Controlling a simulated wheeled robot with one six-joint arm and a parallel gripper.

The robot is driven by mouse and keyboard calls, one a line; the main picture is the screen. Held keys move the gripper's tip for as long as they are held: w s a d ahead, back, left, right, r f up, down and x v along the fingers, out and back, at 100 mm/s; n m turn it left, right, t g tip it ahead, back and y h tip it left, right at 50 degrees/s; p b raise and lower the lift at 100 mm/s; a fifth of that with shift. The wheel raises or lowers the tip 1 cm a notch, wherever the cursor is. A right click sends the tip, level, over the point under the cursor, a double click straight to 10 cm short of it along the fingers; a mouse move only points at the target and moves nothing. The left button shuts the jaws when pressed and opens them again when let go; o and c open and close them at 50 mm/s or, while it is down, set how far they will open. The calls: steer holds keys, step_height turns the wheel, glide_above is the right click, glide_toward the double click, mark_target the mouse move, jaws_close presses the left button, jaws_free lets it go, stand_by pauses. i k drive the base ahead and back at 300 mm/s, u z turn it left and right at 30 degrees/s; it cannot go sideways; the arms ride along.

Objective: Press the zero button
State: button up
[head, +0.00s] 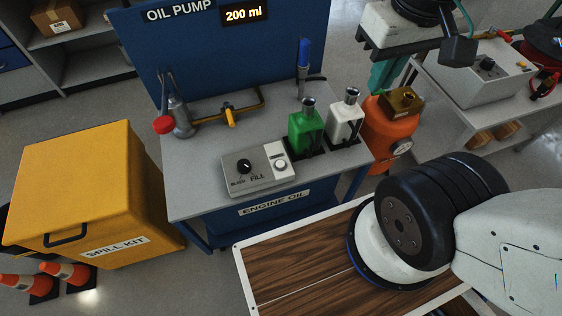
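A grey control box (258,168) sits on the front of the oil pump bench. It has a black knob (244,166) marked FILL and a round white button (281,165) on a light plate to its right. The small lettering by the button is too small to read, so I cannot confirm that it is the zero button. A display (244,13) on the blue back panel reads 200 ml. My gripper is not in view; only part of my arm shows at the lower right, apart from the control box.
A green bottle (306,132) and a white bottle (345,120) stand behind the box. An oil can (180,120) is at the bench's left. An orange tank (388,135) stands right of the bench, a yellow spill kit bin (80,190) left.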

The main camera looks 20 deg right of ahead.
mark_target(280, 164)
steer(key=u, duration=0.7)
steer(key=k, duration=0.6)
steer(key=z, duration=1.3)
steer(key=i, duration=0.5)
steer(key=u, duration=0.1)
